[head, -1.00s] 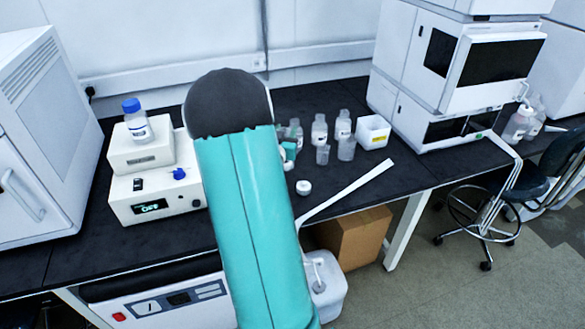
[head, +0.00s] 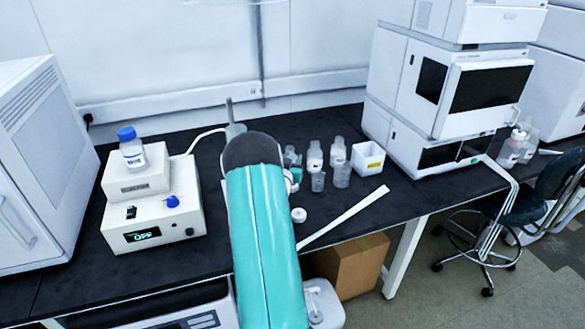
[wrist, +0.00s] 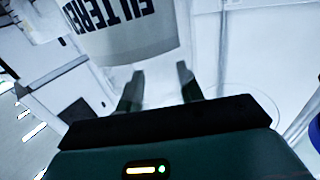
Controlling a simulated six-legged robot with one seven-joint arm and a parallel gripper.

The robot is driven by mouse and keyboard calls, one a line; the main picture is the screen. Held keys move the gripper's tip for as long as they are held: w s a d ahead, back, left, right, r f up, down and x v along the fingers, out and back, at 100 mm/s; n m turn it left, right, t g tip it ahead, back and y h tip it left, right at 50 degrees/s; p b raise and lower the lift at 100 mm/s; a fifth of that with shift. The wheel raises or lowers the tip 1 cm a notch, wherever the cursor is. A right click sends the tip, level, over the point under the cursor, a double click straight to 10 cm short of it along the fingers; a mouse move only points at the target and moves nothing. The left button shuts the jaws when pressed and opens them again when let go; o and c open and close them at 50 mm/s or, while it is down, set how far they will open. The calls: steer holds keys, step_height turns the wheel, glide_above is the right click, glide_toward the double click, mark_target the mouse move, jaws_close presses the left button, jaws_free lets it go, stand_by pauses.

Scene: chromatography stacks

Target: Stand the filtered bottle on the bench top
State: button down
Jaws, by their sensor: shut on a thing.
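The filtered bottle (wrist: 125,32) fills the upper left of the wrist view. It is pale and carries a label with large dark letters, partly cut off by the frame. My gripper (wrist: 161,82) is shut on it, with the two fingertips at the clear part just below the label. The bottle is close to the camera, so its base and its height above the bench cannot be judged. In the head view my arm hides the gripper and the held bottle. The dark bench top (head: 345,213) shows around the arm.
A blue-capped bottle (head: 132,152) stands on a white boxed instrument (head: 150,215) at left. Several small clear bottles (head: 338,152) and a white bin (head: 369,159) stand right of my arm. A white round cap (head: 299,215) and a pale strip (head: 345,217) lie nearer the front.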

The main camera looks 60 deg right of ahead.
steer(key=shift+w+d+f, duration=0.1)
steer(key=shift+d+f, duration=0.3)
steer(key=shift+f, duration=1.55)
steer(key=shift+f, duration=0.2)
steer(key=c, duration=0.9)
jaws_free()
steer(key=shift+a+r, duration=0.1)
steer(key=shift+r, duration=0.05)
steer(key=s+a, duration=0.2)
steer(key=a, duration=0.9)
steer(key=shift+s+a, duration=0.2)
steer(key=shift+a, duration=0.1)
